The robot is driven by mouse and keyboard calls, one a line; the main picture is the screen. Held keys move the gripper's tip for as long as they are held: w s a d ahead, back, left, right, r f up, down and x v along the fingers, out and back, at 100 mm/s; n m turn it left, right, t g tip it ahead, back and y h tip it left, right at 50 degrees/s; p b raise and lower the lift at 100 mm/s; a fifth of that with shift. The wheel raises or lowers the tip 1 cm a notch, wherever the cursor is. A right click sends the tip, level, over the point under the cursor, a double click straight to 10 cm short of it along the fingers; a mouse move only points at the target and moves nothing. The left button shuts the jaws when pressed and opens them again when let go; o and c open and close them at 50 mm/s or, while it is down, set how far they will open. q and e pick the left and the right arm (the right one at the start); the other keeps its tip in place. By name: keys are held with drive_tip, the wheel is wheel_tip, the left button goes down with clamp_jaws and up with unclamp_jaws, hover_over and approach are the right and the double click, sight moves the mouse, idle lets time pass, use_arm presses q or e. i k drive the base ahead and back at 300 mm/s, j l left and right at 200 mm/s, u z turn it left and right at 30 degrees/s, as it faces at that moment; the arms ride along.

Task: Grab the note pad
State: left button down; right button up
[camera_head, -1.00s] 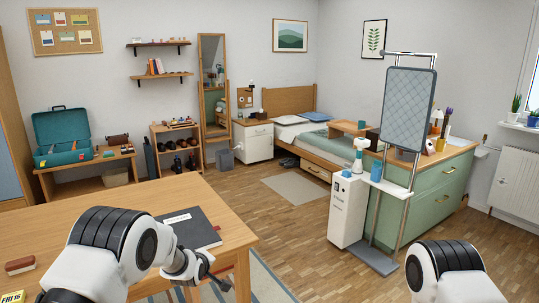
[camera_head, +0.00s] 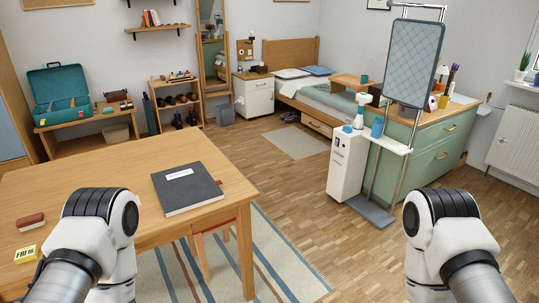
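The note pad is most likely the dark grey book with a white label (camera_head: 188,189), which lies flat and closed near the right end of the wooden table (camera_head: 150,160). Nothing touches it from above. My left arm stands at the table's front, left of the note pad and apart from it. My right arm stands far to the right, over the floor. Neither gripper's fingers show in the head view.
A red-brown block (camera_head: 30,221) and a yellow "FRI 16" block (camera_head: 26,254) sit at the table's left. A white stand with a tall panel (camera_head: 413,64) stands right of centre.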

sight(22, 255)
drive_tip(key=u, duration=0.4)
drive_tip(key=j+u, duration=0.1)
drive_tip(key=u, duration=0.7)
drive_tip(key=j+u, duration=0.1)
drive_tip(key=u, duration=0.3)
